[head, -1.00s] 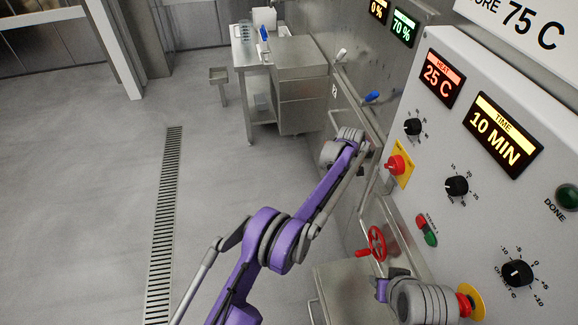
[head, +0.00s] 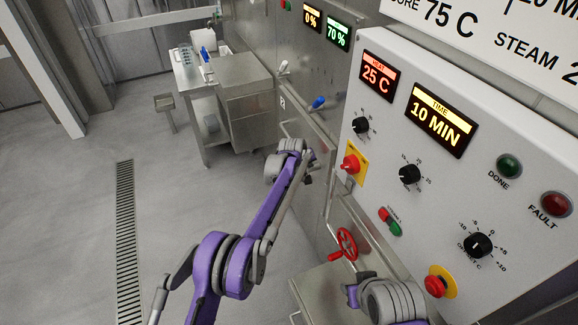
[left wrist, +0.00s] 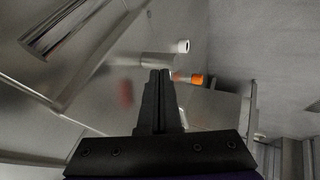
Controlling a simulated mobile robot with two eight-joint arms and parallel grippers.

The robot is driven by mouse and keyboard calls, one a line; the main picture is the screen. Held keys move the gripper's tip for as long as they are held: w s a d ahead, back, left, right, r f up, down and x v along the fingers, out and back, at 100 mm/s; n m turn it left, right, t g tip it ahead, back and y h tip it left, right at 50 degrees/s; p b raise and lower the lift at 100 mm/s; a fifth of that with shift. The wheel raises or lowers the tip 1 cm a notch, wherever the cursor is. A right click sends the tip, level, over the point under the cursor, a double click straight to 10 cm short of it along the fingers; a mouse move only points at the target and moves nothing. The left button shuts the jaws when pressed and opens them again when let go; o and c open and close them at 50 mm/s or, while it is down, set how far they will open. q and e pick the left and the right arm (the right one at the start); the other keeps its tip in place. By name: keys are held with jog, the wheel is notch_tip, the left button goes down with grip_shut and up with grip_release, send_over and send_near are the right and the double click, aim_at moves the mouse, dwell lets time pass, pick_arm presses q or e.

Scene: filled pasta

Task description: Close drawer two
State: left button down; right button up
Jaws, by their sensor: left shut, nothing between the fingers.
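A steel front marked 2 (head: 282,103) is on the tall cabinet in the head view, with a bar handle (head: 303,136) below the mark. How far drawer two stands out cannot be told. My left gripper (head: 309,180) is close to the steel front, partly hidden behind its wrist. In the left wrist view its dark fingers (left wrist: 160,75) are shut and empty, pointing along steel panels. Contact with the steel cannot be told.
A control panel (head: 440,185) with knobs and buttons stands at the right. A red handwheel (head: 346,244) is below it, near a steel box (head: 325,290). A steel table (head: 188,75) stands farther back. The floor at the left is clear, with a drain grate (head: 126,240).

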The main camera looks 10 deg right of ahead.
pick_arm(q)
jog(key=v, duration=1)
jog(key=shift+b, duration=0.45)
jog(key=s+a+r+m+y, duration=0.1)
jog(key=s+a+r, duration=0.3)
jog(key=s+a, duration=0.5)
jog(key=s+a+r+y, duration=0.1)
jog(key=s+a+r, duration=0.3)
jog(key=s+a, duration=0.5)
jog(key=s+a+f, duration=0.2)
jog(key=s+a, duration=0.1)
jog(key=s, duration=0.5)
jog(key=s+a+f+m+y, duration=0.1)
jog(key=s+a+f, duration=0.2)
jog(key=s, duration=0.6)
jog(key=s+a+f+y, duration=0.1)
jog(key=s+a+f, duration=0.2)
jog(key=s+a, duration=0.2)
jog(key=s, duration=0.3)
jog(key=shift+s+a+f+g, duration=0.25)
jog(key=shift+s+g, duration=0.15)
